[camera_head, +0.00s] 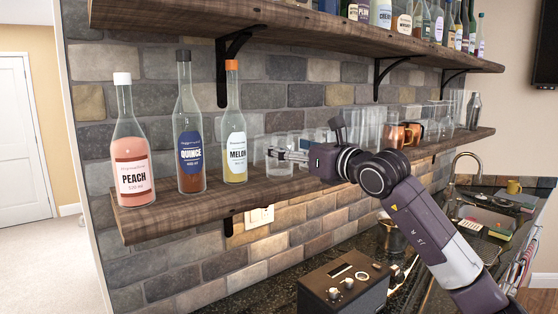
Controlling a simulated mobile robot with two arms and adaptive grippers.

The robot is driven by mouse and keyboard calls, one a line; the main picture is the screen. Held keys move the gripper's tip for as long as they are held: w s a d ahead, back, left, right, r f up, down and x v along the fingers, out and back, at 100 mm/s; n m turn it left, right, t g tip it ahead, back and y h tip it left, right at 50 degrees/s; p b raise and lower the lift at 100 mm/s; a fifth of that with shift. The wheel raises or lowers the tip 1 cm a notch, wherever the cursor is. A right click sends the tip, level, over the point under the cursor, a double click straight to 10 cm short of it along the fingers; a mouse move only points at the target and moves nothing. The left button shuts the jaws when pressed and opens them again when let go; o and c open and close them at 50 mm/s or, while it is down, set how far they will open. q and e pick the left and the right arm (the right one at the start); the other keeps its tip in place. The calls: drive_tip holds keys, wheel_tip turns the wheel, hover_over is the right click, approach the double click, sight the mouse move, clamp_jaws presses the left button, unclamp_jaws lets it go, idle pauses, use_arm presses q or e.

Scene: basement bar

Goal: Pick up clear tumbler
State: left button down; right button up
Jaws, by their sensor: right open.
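A clear tumbler (277,163) stands on the lower wooden shelf, just right of the melon bottle. My right gripper (282,155) reaches in from the right, level with the tumbler. Its fingers are open and overlap the glass in the picture. I cannot tell whether they touch it or are around it or in front of it. More clear glasses (365,128) stand farther along the shelf, partly hidden behind my right arm. My left gripper is not in view.
The peach (131,165), quince (189,135) and melon (234,140) bottles stand left of the tumbler on the lower shelf (170,213). Copper mugs (394,136) stand farther right. The upper shelf (180,15) hangs above. A dark box with knobs (343,290) sits on the counter below.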

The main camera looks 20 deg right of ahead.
sight(272, 142)
drive_tip(key=p+x, duration=0.2)
drive_tip(key=x, duration=0.1)
drive_tip(key=shift+w+r, duration=0.15)
drive_tip(key=shift+w+a, duration=0.2)
drive_tip(key=shift+w, duration=0.15)
drive_tip(key=shift+f, duration=0.2)
drive_tip(key=shift+c, duration=1.1)
drive_tip(key=c, duration=1.5)
drive_tip(key=shift+r, duration=0.1)
drive_tip(key=shift+c, duration=0.8)
drive_tip(key=shift+r, duration=0.1)
